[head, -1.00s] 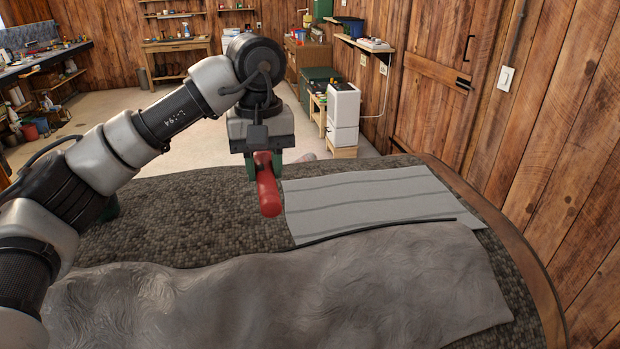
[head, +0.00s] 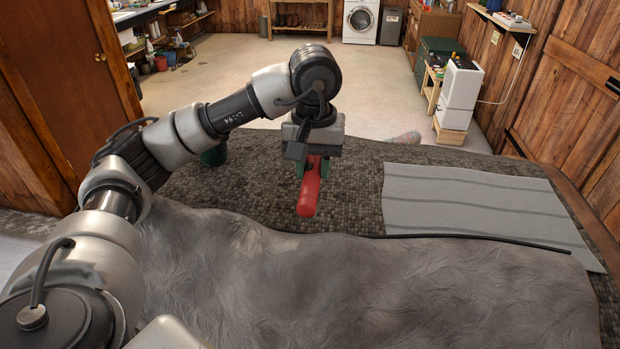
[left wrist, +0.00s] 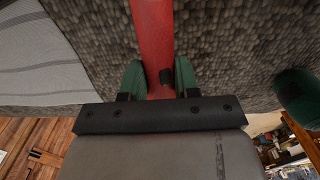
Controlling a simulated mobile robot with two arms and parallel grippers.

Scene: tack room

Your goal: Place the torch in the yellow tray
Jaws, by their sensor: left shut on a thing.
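The red torch (head: 308,192) is in my left gripper (head: 311,168), held above the dark woven table surface. The left gripper's green fingers are shut on it, one on each side. In the left wrist view the torch (left wrist: 153,35) runs away from between the fingers (left wrist: 160,78), with a dark patch on its side. No yellow tray shows in either view. My right gripper is not in view.
A grey striped cloth (head: 460,200) lies right of the torch. A thin black rod (head: 475,241) lies along a rumpled grey cover (head: 350,290) in front. A dark green object (head: 214,155) stands left, partly behind my arm. Woven surface (head: 250,190) between is clear.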

